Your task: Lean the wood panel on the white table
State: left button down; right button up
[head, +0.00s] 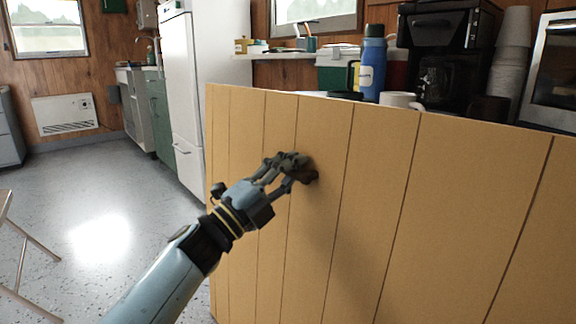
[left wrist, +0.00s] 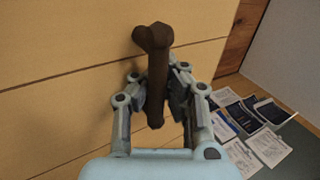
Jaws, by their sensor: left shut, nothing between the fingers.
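The wood panel (head: 375,190) is tan with dark grooves. It stands upright and fills the right and middle of the head view; it also shows in the left wrist view (left wrist: 60,50). My left gripper (head: 300,172) is at the panel's face, left of its middle. A dark brown handle-like piece (left wrist: 157,75) shows between the finger lines in the left wrist view, but the fingers are shut with nothing held. The white table cannot be made out for sure; a white ledge (head: 270,56) shows behind the panel. My right gripper is not in view.
Behind the panel's top edge stand a blue bottle (head: 372,62), a white mug (head: 400,100), a black coffee machine (head: 445,60) and stacked cups (head: 508,70). A white fridge (head: 185,100) is behind left. Grey floor (head: 110,210) is open at left, beside a folding chair (head: 22,255).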

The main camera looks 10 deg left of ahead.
pick_arm(q)
jog(key=shift+p+x, duration=0.3)
jog(key=shift+x, duration=0.75)
jog(key=shift+w+d+f, duration=0.1)
jog(key=shift+f, duration=0.1)
jog(key=shift+w+d+f+g+p, duration=0.1)
jog(key=shift+w+d+g+p, duration=0.45)
jog(key=shift+w+d, duration=0.55)
jog(key=c, duration=2)
grip_release()
jog(key=shift+w+a, duration=0.15)
jog(key=o, duration=0.4)
jog(key=shift+o, duration=0.8)
jog(key=shift+f, duration=0.2)
